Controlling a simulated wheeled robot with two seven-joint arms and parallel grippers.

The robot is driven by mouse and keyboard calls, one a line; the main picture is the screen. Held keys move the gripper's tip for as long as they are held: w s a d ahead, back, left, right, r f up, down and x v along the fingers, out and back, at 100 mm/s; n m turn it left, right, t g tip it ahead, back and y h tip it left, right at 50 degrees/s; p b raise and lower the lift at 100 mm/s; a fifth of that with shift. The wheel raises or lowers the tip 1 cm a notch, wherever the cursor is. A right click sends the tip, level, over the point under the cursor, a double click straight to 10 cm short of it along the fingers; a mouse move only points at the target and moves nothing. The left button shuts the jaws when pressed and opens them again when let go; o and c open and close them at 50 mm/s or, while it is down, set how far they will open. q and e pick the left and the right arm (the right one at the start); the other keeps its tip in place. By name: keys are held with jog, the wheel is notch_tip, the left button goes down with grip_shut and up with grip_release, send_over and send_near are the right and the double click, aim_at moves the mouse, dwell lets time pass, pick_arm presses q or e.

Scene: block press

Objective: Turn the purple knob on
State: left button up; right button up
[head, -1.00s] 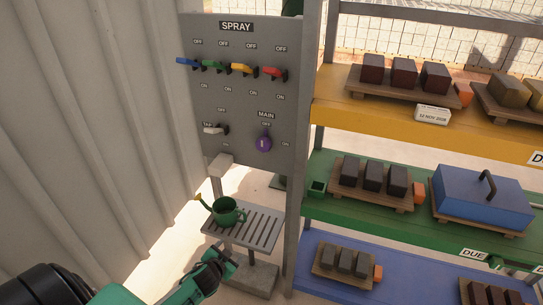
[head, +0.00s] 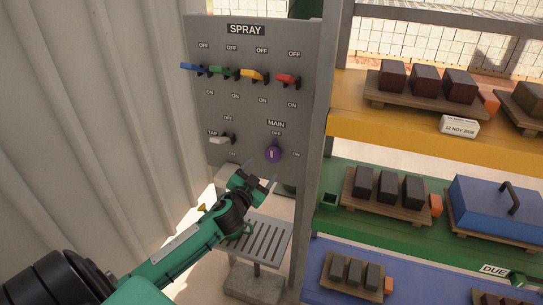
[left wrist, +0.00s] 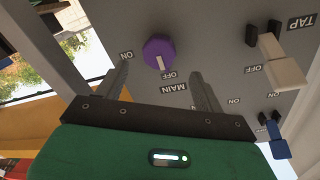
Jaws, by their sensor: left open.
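The purple knob (head: 273,153) sits under the MAIN label at the lower right of the grey SPRAY panel (head: 210,105). Its pale mark points up toward OFF; ON is printed to its right. In the left wrist view the knob (left wrist: 159,52) appears upside down, beyond and between the fingers. My left gripper (head: 262,179) is open, just below and in front of the knob, and does not appear to touch it. Its two fingers also show in the left wrist view (left wrist: 162,90). My right gripper is not in view.
A white TAP lever (head: 220,139) is left of the knob. Blue, green, yellow and red levers (head: 287,79) line the panel above. My left arm mostly hides the green watering can on the slatted stand (head: 265,240). Shelves with block trays (head: 400,215) stand to the right.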

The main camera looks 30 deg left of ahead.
aim_at(271, 158)
pick_arm(q)
jog(key=w, duration=0.5)
jog(key=w+a+p, duration=0.1)
jog(key=w, duration=0.1)
jog(key=shift+w+a, duration=0.1)
jog(key=shift+w, duration=0.55)
jog(key=c, duration=1)
jog(key=shift+o, duration=0.2)
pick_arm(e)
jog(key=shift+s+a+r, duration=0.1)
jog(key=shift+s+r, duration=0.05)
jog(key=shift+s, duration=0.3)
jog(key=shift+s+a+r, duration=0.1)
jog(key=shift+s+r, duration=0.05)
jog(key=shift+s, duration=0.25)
